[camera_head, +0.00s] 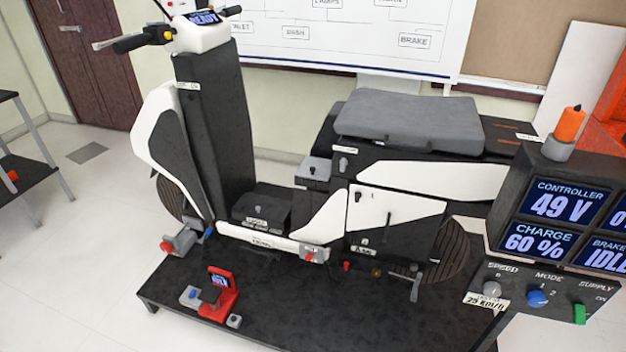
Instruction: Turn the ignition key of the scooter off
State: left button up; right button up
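The scooter (214,130) stands on a dark platform (190,290), with its handlebar at the upper left. Its handlebar display (205,18) is lit blue; its text is too small to read surely. A small white label (188,86) is on the dark front column. A small light, key-like part (343,163) sits on the body just under the grey seat (405,118). I cannot tell whether it is the ignition key, nor which way it is turned. Neither of my grippers is in view.
A console at right (508,208) shows 49 V and 60 %, with a blue mode knob (537,299) and green supply switch (580,314) below. A red stand (222,300) is on the platform.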

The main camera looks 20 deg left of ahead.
aim_at(189, 99)
jog(key=u, duration=1.3)
